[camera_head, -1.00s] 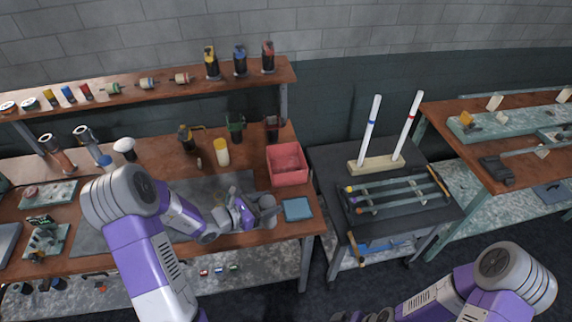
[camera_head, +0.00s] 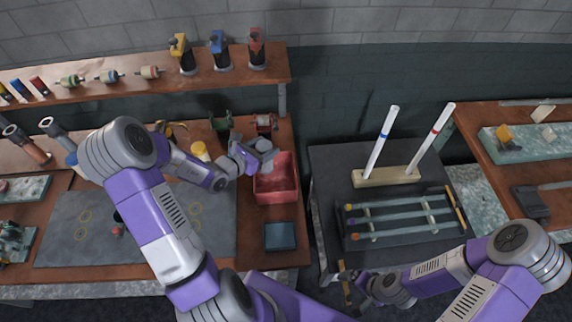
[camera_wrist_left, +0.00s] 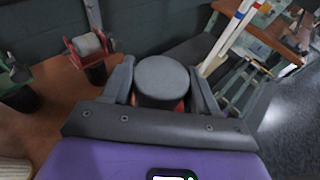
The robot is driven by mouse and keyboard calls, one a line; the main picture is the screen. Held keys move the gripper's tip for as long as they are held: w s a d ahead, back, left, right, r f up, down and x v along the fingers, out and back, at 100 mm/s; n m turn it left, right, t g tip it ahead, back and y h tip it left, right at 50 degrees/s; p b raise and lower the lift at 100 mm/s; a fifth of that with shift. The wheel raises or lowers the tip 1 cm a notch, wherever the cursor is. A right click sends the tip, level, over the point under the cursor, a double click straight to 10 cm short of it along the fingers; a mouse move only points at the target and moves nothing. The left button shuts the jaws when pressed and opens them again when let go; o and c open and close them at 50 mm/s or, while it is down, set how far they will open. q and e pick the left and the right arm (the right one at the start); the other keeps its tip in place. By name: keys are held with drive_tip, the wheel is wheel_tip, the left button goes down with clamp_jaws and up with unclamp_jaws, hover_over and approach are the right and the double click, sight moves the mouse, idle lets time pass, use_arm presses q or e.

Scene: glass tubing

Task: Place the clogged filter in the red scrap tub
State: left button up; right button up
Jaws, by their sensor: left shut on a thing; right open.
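The red scrap tub (camera_head: 277,193) stands on the right part of the wooden bench. My left gripper (camera_head: 258,155) is at the tub's back left rim, above it. In the left wrist view my left gripper (camera_wrist_left: 163,95) is shut on a grey round-topped cylinder (camera_wrist_left: 163,76), which I take to be the clogged filter. A bit of red shows just below the cylinder, and I cannot tell whether it is the tub. The tub's inside is partly hidden by the gripper in the head view. My right gripper (camera_head: 362,283) is open and empty, low by the dark cart's front.
A yellow-white cylinder (camera_head: 200,151) stands left of the gripper. Red (camera_head: 264,123) and green (camera_head: 221,121) clamp-like holders stand behind the tub. The grey mat (camera_head: 75,226) has open room.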

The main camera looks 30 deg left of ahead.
sight(265, 166)
use_arm(q)
drive_tip(key=shift+f, duration=0.25)
drive_tip(key=f, duration=0.2)
drive_tip(key=s+f, duration=0.1)
drive_tip(key=shift+f, duration=0.4)
drive_tip(key=shift+w+f, duration=0.2)
drive_tip(key=shift+f, duration=0.5)
wheel_tip(265, 166, down, 3)
drive_tip(key=shift+s+f+b, duration=0.1)
drive_tip(key=shift+f+b, duration=0.05)
drive_tip(key=shift+b, duration=0.15)
drive_tip(key=shift+a+f, duration=0.1)
drive_tip(key=shift+f, duration=0.15)
use_arm(e)
drive_tip(key=shift+s+f, duration=0.1)
drive_tip(key=shift+s, duration=0.15)
